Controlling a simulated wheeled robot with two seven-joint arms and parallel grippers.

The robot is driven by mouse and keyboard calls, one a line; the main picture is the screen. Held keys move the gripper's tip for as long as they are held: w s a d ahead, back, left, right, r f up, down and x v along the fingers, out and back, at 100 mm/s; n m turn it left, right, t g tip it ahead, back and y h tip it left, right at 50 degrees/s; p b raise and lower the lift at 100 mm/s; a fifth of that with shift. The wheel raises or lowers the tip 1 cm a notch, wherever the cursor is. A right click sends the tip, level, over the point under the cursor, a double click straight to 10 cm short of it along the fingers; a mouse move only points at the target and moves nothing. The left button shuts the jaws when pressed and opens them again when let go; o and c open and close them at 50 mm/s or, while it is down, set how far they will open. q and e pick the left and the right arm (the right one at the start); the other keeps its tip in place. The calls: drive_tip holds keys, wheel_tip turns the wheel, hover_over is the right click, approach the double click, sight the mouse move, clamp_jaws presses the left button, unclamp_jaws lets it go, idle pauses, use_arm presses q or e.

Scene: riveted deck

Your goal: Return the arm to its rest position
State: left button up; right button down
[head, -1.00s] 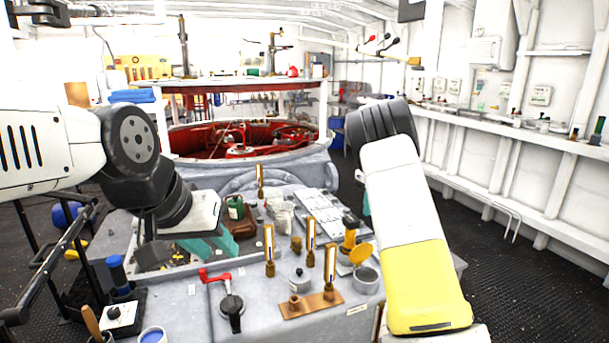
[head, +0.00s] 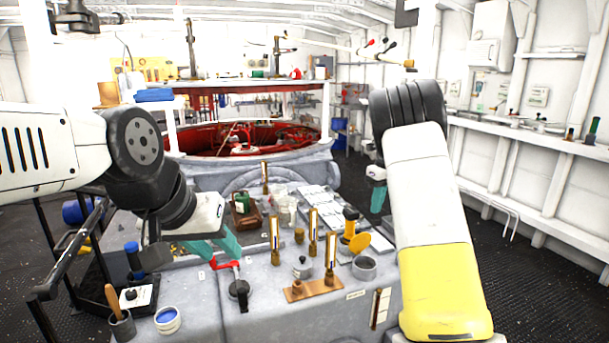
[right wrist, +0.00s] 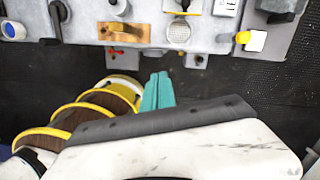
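My left gripper (head: 224,254) hangs over the left part of the grey workbench (head: 205,325) in the head view. Its two teal fingers look apart, with nothing visible between them. Its tips appear close to the red-handled crank (head: 238,288); I cannot tell if they touch. My right arm stands at the right of the head view, its white and yellow link in front. Its gripper (head: 377,201) is partly hidden behind that link, past the bench's right side. In the right wrist view my right gripper (right wrist: 158,90) has its teal fingers together, empty, over dark floor.
Upright brass gauges (head: 330,257), a grey cup (head: 364,267), a yellow-topped fitting (head: 350,232) and a green can (head: 242,203) crowd the bench. Yellow-rimmed reels (right wrist: 95,110) lie near my right gripper in the wrist view. A white shelf (head: 540,142) lines the right wall.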

drive_tip(key=s+a+r+n+t+y, duration=0.1)
drive_tip(key=s+r+n, duration=0.55)
drive_tip(key=s, duration=0.25)
drive_tip(key=s+a+r+n+t+y, duration=0.1)
drive_tip(key=s+a+r+n, duration=0.1)
drive_tip(key=s+r+n, duration=0.6)
drive_tip(key=s+a+f+n+t, duration=0.1)
drive_tip(key=s+a+f+n, duration=0.1)
drive_tip(key=s+n, duration=0.5)
drive_tip(key=s+a+f+n+t+h, duration=0.1)
drive_tip(key=s+a+n+t, duration=0.1)
drive_tip(key=s+n, duration=0.5)
drive_tip(key=s, duration=0.6)
drive_tip(key=shift+s+a+f+n, duration=0.25)
drive_tip(key=shift+s+f+n, duration=0.1)
